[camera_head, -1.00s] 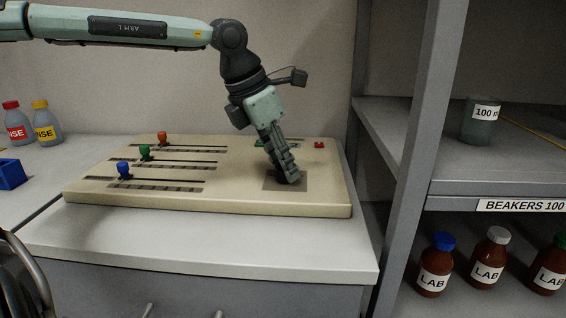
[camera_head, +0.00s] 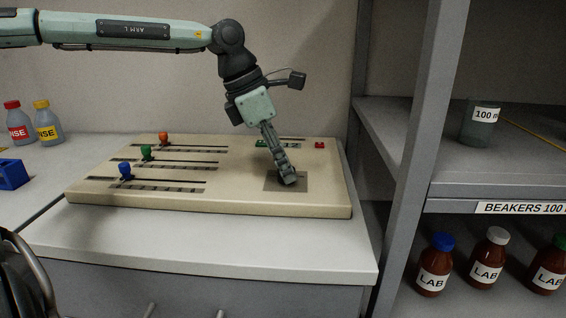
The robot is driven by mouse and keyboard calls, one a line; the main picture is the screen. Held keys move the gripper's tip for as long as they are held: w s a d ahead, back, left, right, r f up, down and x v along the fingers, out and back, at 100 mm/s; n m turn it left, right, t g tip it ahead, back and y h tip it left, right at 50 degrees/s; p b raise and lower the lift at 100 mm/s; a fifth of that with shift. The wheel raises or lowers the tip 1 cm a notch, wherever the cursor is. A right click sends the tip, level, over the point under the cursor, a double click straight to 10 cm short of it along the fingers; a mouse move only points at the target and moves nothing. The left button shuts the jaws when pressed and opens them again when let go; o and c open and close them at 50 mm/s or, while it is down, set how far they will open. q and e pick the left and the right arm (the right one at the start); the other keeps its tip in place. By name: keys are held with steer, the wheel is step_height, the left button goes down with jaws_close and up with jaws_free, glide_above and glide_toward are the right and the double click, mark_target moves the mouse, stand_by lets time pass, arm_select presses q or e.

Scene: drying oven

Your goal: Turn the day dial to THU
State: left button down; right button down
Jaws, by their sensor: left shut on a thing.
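The beige control panel (camera_head: 230,190) lies on the white-topped cabinet. My left gripper (camera_head: 287,180) points down at the dark square dial plate (camera_head: 300,185) on the panel's right part. It is shut on the day dial, which is mostly hidden by the fingers. The day lettering and the dial's pointer cannot be read.
Sliders with orange (camera_head: 164,138), green (camera_head: 147,152) and blue (camera_head: 125,171) knobs stand on the panel's left. A green part (camera_head: 261,143) and a red part (camera_head: 320,145) are behind the gripper. A grey shelf post (camera_head: 413,150) rises at the right.

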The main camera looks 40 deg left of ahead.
arm_select(q)
steer(key=c, duration=1.2)
jaws_free()
steer(key=shift+o, duration=0.2)
steer(key=shift+r, duration=0.1)
steer(key=v, duration=1.1)
steer(key=shift+r, duration=0.4)
steer(key=shift+s, duration=0.1)
